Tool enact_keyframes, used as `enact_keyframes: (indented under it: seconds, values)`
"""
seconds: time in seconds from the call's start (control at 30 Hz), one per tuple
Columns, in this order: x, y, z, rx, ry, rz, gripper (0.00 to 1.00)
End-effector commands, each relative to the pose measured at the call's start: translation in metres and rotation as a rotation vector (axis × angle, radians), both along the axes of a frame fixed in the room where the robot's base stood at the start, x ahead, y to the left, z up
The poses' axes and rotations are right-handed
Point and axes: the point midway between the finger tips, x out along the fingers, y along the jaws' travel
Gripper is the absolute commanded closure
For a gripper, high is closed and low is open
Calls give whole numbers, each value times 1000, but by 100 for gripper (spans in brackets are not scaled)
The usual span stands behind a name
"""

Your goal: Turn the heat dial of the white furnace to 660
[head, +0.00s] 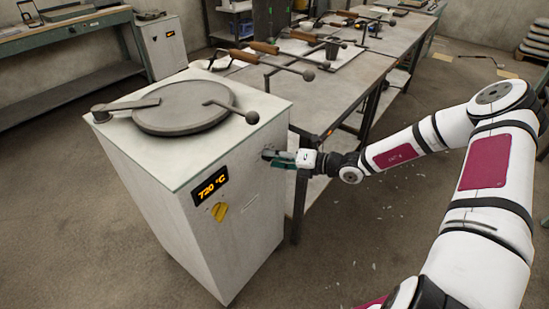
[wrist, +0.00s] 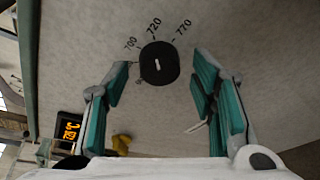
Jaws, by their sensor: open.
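The white furnace (head: 160,170) stands in the left half of the head view; its front display (head: 210,186) reads 720 °C. The black round heat dial (wrist: 159,63) sits on the furnace's side wall in the wrist view. Its white pointer line is nearly upright, towards the printed 720 mark; 700 is to its left and 770 to its right. A 660 mark cannot be read. My gripper (wrist: 163,76) is open, with its teal fingers on either side of the dial and apparently apart from it. In the head view my gripper (head: 284,159) is close to that wall and mostly hides the dial.
A yellow knob (head: 219,211) is on the furnace's front, below the display. A round lid (head: 183,107) with a ball-ended handle lies on the furnace top. A workbench (head: 322,98) with ladles stands close behind my gripper. The floor at lower right is mostly clear.

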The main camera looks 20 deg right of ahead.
Motion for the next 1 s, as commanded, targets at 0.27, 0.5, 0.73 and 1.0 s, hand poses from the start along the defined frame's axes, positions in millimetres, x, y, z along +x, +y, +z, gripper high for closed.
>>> enact_keyframes:
  seconds: [0.27, 0.5, 0.73, 1.0]
  values:
    - [2, 2, -1, -1, 0, -1, 48]
    - [2, 2, -1, -1, 0, -1, 89]
    - [2, 2, -1, -4, -1, -1, 96]
    - [1, 2, 2, -67, -46, -2, 96]
